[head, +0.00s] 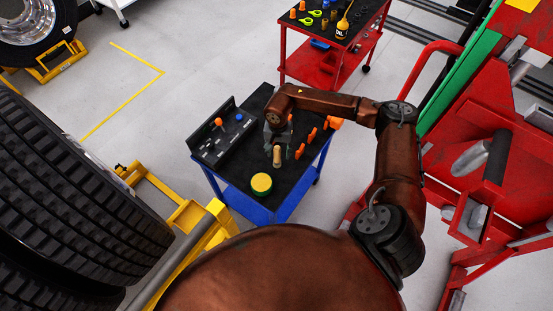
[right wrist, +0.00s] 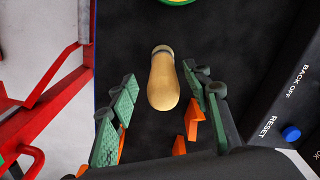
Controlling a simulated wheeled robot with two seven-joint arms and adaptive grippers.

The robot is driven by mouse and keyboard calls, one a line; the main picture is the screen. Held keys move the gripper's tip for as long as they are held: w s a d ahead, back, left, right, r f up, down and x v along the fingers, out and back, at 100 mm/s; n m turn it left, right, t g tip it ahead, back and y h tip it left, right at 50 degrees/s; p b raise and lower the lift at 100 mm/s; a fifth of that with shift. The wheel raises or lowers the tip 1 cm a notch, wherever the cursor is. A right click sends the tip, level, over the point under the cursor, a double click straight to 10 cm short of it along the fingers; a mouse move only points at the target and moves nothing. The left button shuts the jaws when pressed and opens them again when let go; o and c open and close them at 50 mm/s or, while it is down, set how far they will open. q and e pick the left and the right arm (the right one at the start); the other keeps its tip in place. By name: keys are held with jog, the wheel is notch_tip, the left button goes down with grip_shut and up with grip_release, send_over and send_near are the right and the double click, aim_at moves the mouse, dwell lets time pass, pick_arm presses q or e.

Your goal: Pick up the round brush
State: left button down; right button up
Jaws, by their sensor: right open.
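The round brush (head: 277,157), a tan wooden-looking piece with a rounded end, is on the black top of the blue cart (head: 248,168). In the right wrist view the brush (right wrist: 164,82) lies between the finger lines, with a dark ring near its far end. My right gripper (head: 277,138) is open over the cart, just behind the brush in the head view. In the wrist view its green-padded fingers (right wrist: 160,88) stand on both sides of the brush, with visible gaps. Height above it is hard to tell. My left gripper is out of view.
A round yellow-topped tin (head: 261,184) stands near the brush. Several orange pieces (head: 300,151) stand along the cart's right side. A control panel (head: 216,136) edges its left. Large tyres (head: 70,190) are at left, a red machine (head: 480,150) at right.

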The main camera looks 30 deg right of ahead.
aim_at(277, 158)
jog(key=f, duration=0.4)
jog(key=shift+w+a+f, duration=0.1)
jog(key=shift+a+f, duration=0.05)
jog(key=shift+a, duration=0.1)
grip_shut()
